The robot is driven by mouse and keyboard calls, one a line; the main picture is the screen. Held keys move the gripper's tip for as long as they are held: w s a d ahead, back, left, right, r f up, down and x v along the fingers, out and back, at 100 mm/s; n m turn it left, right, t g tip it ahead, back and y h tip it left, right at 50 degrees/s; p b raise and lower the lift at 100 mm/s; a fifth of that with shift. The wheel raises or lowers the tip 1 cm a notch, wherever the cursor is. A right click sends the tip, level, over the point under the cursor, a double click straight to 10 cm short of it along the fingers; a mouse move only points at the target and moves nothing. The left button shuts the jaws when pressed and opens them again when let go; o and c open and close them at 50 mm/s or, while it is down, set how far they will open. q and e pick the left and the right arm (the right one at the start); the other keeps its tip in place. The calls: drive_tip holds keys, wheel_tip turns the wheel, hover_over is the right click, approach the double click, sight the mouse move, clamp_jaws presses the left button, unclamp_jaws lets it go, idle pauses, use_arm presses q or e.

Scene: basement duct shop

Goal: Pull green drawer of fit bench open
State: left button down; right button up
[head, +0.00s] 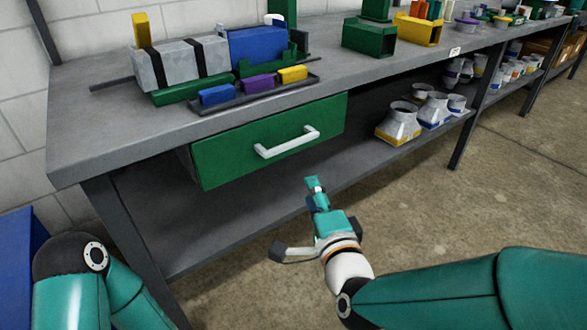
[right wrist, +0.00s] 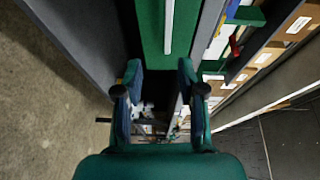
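The green drawer (head: 225,158) hangs under the near part of the fit bench (head: 130,131), its front close under the top's edge, with no interior showing. Its pale bar handle (head: 287,142) runs across the front. My right gripper (head: 316,190) is in front of and below the handle in the head view, apart from it. In the right wrist view the gripper (right wrist: 158,78) has its two fingers spread with nothing between them. The drawer front (right wrist: 149,30) and handle (right wrist: 168,28) lie ahead, beyond the fingertips. My left gripper is out of view; only part of that arm shows.
The bench top holds a grey duct piece (head: 180,62) with dark bands, a blue block (head: 257,44) and a dark tray (head: 250,98) with small coloured blocks. Several duct fittings (head: 400,122) stand on the lower shelf. Bench legs (head: 122,225) flank the shelf. The floor (head: 440,210) in front is clear.

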sight(293, 147)
drive_tip(key=x, duration=0.5)
drive_tip(key=r+x, duration=0.1)
drive_tip(key=x, duration=1)
drive_tip(key=shift+w+a+r, duration=0.15)
drive_tip(key=shift+w+r, duration=0.1)
drive_tip(key=shift+w, duration=0.1)
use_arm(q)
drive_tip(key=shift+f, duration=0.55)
use_arm(e)
drive_tip(key=c, duration=0.7)
clamp_jaws()
